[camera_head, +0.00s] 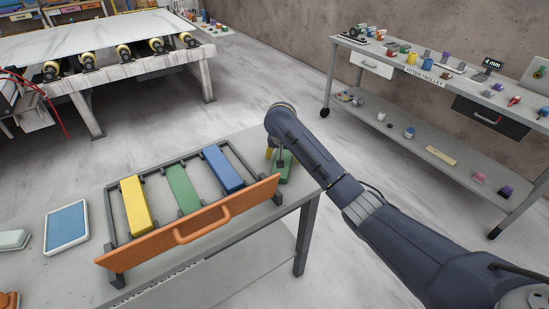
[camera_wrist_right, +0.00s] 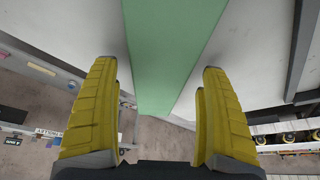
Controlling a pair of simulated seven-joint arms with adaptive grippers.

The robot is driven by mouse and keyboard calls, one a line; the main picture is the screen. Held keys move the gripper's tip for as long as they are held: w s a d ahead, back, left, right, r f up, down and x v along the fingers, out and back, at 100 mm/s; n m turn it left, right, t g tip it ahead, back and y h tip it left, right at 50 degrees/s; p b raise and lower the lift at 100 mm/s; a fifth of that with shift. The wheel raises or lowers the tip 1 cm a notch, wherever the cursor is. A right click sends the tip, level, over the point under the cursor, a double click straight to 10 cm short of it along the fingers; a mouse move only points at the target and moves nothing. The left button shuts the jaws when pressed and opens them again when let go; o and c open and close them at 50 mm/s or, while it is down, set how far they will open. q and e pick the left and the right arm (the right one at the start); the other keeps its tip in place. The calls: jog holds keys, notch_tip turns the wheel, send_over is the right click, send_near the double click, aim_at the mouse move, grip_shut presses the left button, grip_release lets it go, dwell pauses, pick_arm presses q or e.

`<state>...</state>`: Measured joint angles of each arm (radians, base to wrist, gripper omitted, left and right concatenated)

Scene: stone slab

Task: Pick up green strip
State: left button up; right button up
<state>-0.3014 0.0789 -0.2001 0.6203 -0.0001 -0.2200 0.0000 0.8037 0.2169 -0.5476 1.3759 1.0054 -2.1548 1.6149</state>
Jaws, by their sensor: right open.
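A green strip (camera_head: 285,168) lies at the right end of the grey table, partly hidden by my right gripper (camera_head: 275,153). In the right wrist view the green strip (camera_wrist_right: 170,50) runs down between the two yellow fingers of my right gripper (camera_wrist_right: 158,75). Gaps show between the strip and both fingers, and the gripper is open. Another green strip (camera_head: 184,189) sits in the dark rack between a yellow one and a blue one. My left gripper is in neither view.
The dark rack (camera_head: 109,216) holds a yellow strip (camera_head: 136,205) and a blue strip (camera_head: 222,169). An orange panel with a handle (camera_head: 190,222) stands along its front. A blue-topped tray (camera_head: 67,226) lies left. A fitter trolley (camera_head: 425,83) stands back right.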

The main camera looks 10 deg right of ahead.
jog(key=shift+f, duration=0.25)
jog(key=shift+d, duration=0.1)
jog(key=shift+c, duration=0.4)
jog(key=shift+w, duration=0.1)
jog(key=c, duration=1.6)
jog(key=shift+o, duration=0.2)
jog(key=shift+r, duration=0.1)
